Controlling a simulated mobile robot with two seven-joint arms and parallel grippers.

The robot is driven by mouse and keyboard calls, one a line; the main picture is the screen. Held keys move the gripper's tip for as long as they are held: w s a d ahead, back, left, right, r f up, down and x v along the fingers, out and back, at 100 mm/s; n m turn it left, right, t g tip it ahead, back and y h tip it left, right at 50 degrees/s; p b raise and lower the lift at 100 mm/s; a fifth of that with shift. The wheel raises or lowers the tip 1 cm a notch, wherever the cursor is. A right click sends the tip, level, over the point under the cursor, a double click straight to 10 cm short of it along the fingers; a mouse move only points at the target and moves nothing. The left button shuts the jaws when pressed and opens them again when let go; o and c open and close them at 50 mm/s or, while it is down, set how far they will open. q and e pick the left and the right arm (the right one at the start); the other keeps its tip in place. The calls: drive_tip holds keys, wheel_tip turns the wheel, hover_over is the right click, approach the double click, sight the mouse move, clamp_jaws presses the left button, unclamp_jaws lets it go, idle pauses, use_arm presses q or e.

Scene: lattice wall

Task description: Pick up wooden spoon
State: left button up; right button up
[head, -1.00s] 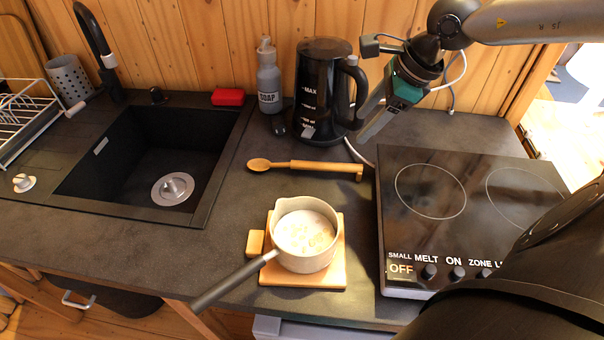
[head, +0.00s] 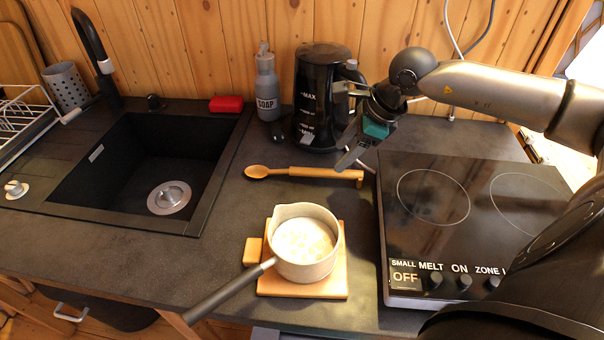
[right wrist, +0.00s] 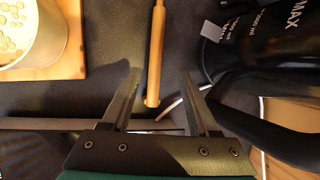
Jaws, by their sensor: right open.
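The wooden spoon (head: 305,172) lies on the dark counter behind the saucepan, its bowl to the left and its handle end to the right. My right gripper (head: 348,158) is open and empty, close above the spoon's handle end. In the right wrist view the handle (right wrist: 155,60) points toward the gap between the open fingers (right wrist: 160,88), and its end lies between them in the picture. The fingers do not visibly touch it. My left gripper is not in view.
A saucepan (head: 304,262) with pale contents stands on a wooden board (head: 335,285) in front of the spoon. The black kettle (head: 318,110) and soap bottle (head: 267,85) stand behind it. The hob (head: 440,235) is right, the sink (head: 130,165) left. A cable passes by the handle end.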

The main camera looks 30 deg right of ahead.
sight(330, 170)
drive_tip(key=shift+s+a+x, duration=0.15)
drive_tip(key=shift+x, duration=1.15)
drive_tip(key=shift+s+a+x, duration=0.1)
drive_tip(key=shift+s+x, duration=0.05)
drive_tip(key=shift+x, duration=1.95)
drive_tip(key=shift+d, duration=0.1)
clamp_jaws()
